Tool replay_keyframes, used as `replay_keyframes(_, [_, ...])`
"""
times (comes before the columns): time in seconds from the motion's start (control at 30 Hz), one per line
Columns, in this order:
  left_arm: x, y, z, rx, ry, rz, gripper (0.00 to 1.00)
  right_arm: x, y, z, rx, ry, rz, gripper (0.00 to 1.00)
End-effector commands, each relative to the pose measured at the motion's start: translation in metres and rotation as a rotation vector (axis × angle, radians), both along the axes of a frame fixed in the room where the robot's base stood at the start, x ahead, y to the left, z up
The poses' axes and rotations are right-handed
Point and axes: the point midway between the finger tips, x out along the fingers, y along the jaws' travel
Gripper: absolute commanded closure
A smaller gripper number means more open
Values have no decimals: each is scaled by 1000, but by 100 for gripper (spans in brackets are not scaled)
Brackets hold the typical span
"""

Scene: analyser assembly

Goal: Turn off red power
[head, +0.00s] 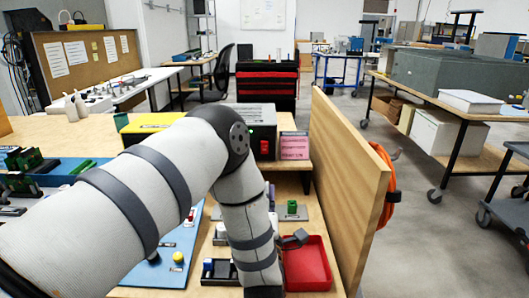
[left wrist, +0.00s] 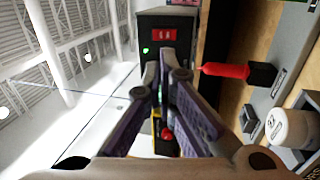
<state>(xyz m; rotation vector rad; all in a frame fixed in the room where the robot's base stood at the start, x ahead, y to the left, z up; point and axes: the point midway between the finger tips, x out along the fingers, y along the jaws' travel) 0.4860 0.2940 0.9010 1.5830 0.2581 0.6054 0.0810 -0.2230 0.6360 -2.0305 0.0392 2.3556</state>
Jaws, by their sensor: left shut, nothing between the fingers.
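The analyser's dark power box (head: 262,118) stands on the bench behind my left arm in the head view, with a red power switch (head: 265,147) on its front. In the left wrist view the dark box (left wrist: 180,18) is straight ahead. A red panel with pale marks, which looks like the switch (left wrist: 165,35), and a small green light show on its face. My left gripper (left wrist: 163,66) is shut and empty, its tips just below the red panel in the picture. I cannot tell whether they touch the box. My right gripper is not in view.
A pink sign (head: 294,146) stands right of the box. A red tray (head: 307,264) lies on the bench, near an upright wooden panel (head: 345,165). A blue board (head: 178,262) is partly under my arm. A red-tipped tool (left wrist: 225,70) lies right of my fingers.

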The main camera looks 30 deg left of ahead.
Motion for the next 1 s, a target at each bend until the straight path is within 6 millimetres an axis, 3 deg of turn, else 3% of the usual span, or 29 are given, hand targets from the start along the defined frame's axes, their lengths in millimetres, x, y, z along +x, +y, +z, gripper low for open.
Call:
replay_keyframes(0.17, [8,5,-11,-16,29,0,100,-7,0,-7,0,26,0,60])
replay_keyframes(0.3, [19,16,-3,-9,10,9,100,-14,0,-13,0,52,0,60])
replay_keyframes(0.43, [41,27,-3,0,13,5,100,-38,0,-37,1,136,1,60])
replay_keyframes(0.57, [64,41,16,2,-2,4,100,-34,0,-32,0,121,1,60])
replay_keyframes(0.8, [102,63,28,2,-4,3,100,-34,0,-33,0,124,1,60])
replay_keyframes(1.0, [115,71,31,1,-2,1,100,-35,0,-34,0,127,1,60])
